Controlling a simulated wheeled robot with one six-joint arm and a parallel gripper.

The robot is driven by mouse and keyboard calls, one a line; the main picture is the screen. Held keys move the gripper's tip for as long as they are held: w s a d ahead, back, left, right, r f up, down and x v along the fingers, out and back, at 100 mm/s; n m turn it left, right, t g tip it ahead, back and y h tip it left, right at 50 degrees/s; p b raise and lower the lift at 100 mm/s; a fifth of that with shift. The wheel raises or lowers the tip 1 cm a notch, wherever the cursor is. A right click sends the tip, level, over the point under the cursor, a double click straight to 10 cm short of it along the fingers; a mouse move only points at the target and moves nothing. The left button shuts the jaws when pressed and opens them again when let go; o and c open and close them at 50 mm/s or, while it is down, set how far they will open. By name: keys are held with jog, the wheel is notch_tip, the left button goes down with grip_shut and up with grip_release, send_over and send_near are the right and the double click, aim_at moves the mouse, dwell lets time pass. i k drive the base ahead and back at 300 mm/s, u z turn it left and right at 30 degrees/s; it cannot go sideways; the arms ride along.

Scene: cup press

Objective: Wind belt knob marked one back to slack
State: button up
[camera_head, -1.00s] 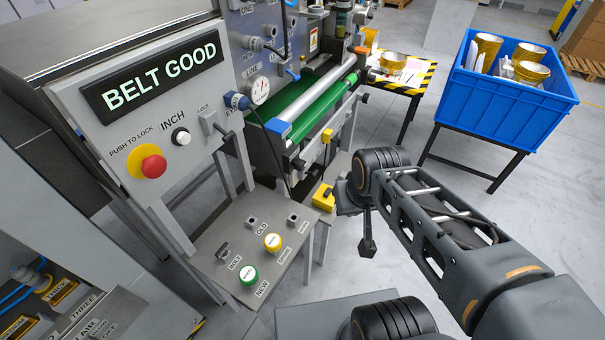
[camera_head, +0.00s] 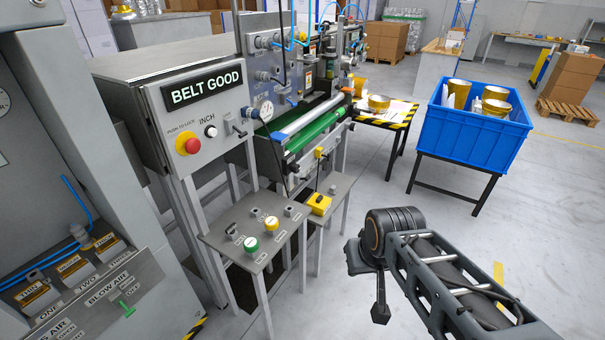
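The green belt (camera_head: 312,133) runs under a bright metal roller on the press. A display (camera_head: 207,86) on the machine's front panel reads BELT GOOD. Grey knobs (camera_head: 262,42) sit on the press's upright panel behind the display, with labels too small to read. I cannot tell which knob is the belt knob marked one. My arm comes in from the lower right. A dark end piece, which seems to be my gripper (camera_head: 380,303), hangs below the arm's round joint, over the floor and apart from the press. Its fingers cannot be made out.
A button stand (camera_head: 245,225) and a yellow box (camera_head: 319,204) stand before the press. A cabinet (camera_head: 60,150) with ONE, TWO and THREE labels is at left. A blue crate (camera_head: 470,135) of cups stands on a frame at right. Floor between is clear.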

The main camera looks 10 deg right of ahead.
aim_at(295, 168)
jog(key=z, duration=0.3)
jog(key=i, duration=1.35)
jog(key=u, duration=0.85)
